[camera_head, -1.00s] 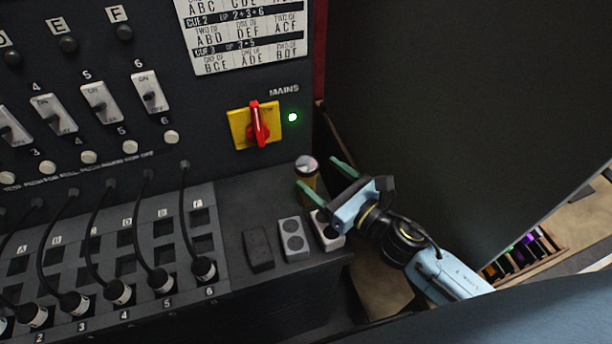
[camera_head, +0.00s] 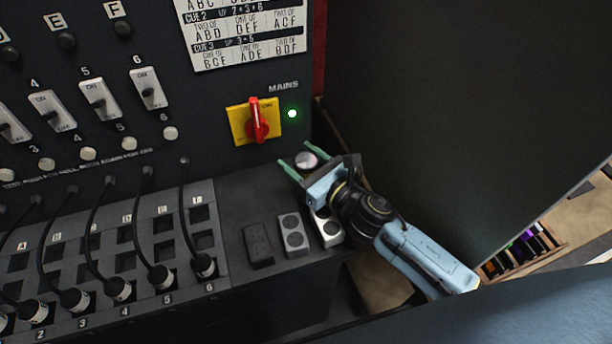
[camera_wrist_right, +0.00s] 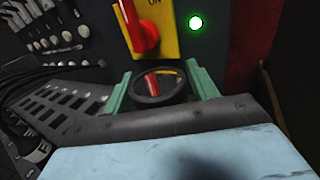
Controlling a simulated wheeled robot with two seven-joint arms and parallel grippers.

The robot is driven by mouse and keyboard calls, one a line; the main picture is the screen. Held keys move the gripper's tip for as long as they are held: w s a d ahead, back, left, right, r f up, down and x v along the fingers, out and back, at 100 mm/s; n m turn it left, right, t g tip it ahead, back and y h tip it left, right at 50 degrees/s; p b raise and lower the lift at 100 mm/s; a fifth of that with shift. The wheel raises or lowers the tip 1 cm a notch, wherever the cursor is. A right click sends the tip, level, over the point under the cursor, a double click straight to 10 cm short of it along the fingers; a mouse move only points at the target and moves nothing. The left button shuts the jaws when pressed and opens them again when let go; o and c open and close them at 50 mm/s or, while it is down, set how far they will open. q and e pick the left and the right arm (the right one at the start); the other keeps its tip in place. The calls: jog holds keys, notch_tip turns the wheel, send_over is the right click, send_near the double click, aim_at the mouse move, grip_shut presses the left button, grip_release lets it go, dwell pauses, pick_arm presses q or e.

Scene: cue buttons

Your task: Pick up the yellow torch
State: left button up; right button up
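The yellow torch (camera_head: 307,161) stands upright on the dark ledge below the mains switch. Its round lens end faces up, and its yellow body is mostly hidden behind my right gripper in the head view. The torch's dark rim and reflecting lens (camera_wrist_right: 158,88) show in the right wrist view, between the two green fingers. My right gripper (camera_head: 295,156) is open, with one finger on each side of the torch top; I cannot tell whether either finger touches it. My left gripper is not in view.
A yellow panel with a red mains switch (camera_head: 256,119) and a lit green lamp (camera_head: 292,114) is just above the torch. Three small button boxes, black (camera_head: 257,245), grey (camera_head: 293,236) and white (camera_head: 327,229), lie in front. Cabled plugs fill the left. A dark wall stands right.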

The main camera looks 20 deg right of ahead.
jog(key=c, duration=0.7)
jog(key=shift+c, duration=0.5)
jog(key=shift+r, duration=0.1)
